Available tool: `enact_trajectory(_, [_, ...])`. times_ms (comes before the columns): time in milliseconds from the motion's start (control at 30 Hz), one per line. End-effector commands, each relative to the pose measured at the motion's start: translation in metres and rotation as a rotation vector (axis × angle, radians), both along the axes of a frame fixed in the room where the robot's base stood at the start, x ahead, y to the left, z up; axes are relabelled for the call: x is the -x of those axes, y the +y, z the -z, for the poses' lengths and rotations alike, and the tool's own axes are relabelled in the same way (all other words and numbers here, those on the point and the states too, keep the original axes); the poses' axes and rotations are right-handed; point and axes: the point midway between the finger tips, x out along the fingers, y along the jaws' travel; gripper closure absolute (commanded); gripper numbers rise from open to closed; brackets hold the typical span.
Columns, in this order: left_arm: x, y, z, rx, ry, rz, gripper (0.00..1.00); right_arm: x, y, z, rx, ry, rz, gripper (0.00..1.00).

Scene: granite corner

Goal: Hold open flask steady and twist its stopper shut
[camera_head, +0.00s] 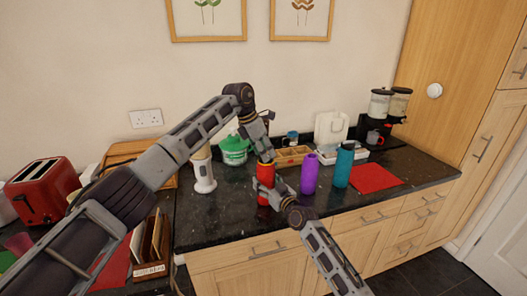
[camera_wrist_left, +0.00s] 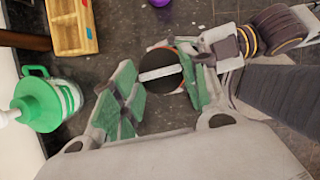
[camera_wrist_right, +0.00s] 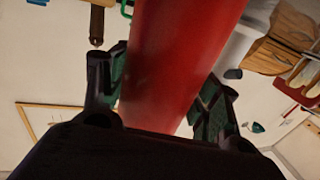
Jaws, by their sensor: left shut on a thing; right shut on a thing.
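The red flask (camera_head: 264,196) stands upright on the dark counter near its front edge. It fills the middle of the right wrist view (camera_wrist_right: 180,50). My right gripper (camera_head: 267,190) is shut around the flask's body from the front right. My left gripper (camera_head: 266,158) points down over the flask's top and is shut on the stopper. In the left wrist view the stopper (camera_wrist_left: 161,72) is a dark disc with a pale bar across it, between the fingers. In the head view the stopper is largely hidden by the left gripper, so its seating is unclear.
A purple bottle (camera_head: 309,176) and a teal bottle (camera_head: 343,168) stand close on the right. A green and white jug (camera_head: 234,149) and a wooden box (camera_head: 292,156) are behind. A white cylinder (camera_head: 203,172) stands left. A red mat (camera_head: 376,178) lies far right.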

Motion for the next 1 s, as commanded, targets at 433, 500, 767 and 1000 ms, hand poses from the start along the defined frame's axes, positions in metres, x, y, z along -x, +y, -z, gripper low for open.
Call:
enact_trajectory(433, [0.0009,0.0006,-0.0005,-0.003,-0.005,-0.244,0.80,0.0002,-0.0002,0.0007,0.002,0.000,0.000,0.74])
enact_trajectory(500, [0.0009,0.0005,-0.0008,-0.002,-0.006,-0.287,0.80,0.0002,-0.0002,0.0007,0.002,0.000,0.000,0.74])
enact_trajectory(767, [0.0022,-0.0011,-0.0009,-0.002,-0.005,-0.448,0.80,0.0002,-0.0002,0.0007,0.001,0.000,0.000,0.74])
enact_trajectory(1000, [0.0030,-0.0025,-0.0009,-0.002,-0.005,-0.600,0.80,0.0003,-0.0003,0.0008,0.001,0.000,0.000,0.74])
